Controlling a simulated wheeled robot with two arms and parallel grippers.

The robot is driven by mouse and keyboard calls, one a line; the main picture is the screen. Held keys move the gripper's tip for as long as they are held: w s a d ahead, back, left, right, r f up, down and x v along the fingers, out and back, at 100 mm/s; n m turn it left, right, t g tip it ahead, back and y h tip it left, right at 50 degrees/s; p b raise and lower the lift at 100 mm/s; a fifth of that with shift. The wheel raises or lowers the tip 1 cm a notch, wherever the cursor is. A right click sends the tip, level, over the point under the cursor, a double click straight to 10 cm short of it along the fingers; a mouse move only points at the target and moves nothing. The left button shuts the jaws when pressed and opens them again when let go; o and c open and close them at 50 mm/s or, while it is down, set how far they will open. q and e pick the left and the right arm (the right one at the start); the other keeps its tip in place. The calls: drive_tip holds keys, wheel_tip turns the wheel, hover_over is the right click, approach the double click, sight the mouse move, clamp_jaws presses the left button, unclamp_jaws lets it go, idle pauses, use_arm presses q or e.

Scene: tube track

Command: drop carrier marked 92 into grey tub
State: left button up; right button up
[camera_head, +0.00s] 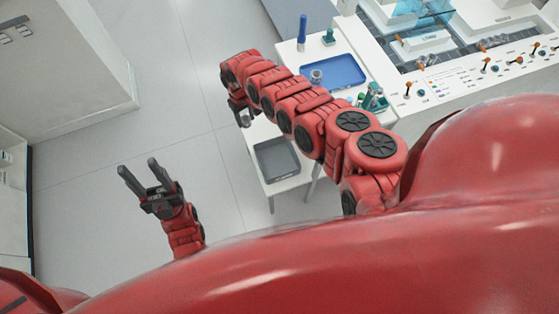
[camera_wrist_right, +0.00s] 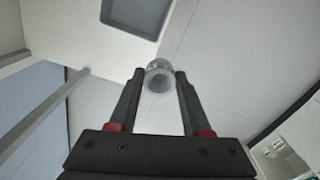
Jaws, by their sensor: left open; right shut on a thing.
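The grey tub (camera_head: 277,160) sits on the near end of a white table and appears empty. A corner of it shows at the top of the right wrist view (camera_wrist_right: 137,14). My right gripper (camera_head: 241,117) is shut on a small grey, hollow, round carrier (camera_head: 245,121), held out beside the table's left edge. In the right wrist view the carrier (camera_wrist_right: 158,78) sits between the fingertips, with its open end toward the camera. Its marking cannot be read. My left gripper (camera_head: 138,169) is open and empty above the floor at left.
A blue tray (camera_head: 345,72) farther back on the table holds another small grey round piece (camera_head: 316,76). A blue upright cylinder (camera_head: 302,30) and green-teal items stand around it. A white machine with several levers is at the upper right. Floor at left is clear.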

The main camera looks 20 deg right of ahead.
drive_tip(key=shift+w+a+f, duration=0.3)
drive_tip(key=shift+a+f, duration=0.05)
drive_tip(key=shift+f, duration=0.15)
drive_tip(key=shift+d+f, duration=0.1)
drive_tip(key=shift+f+b, duration=0.1)
drive_tip(key=shift+b, duration=0.3)
drive_tip(key=shift+d+f, duration=0.1)
drive_tip(key=shift+f, duration=0.05)
drive_tip(key=shift+a+f, duration=0.2)
drive_tip(key=shift+f, duration=0.05)
drive_tip(key=shift+s+d+f+b, duration=0.15)
drive_tip(key=shift+d+f+b, duration=0.15)
drive_tip(key=shift+f+b, duration=0.05)
drive_tip(key=shift+a+f, duration=0.1)
drive_tip(key=shift+s+f, duration=0.1)
drive_tip(key=shift+f, duration=0.1)
drive_tip(key=shift+s, duration=0.1)
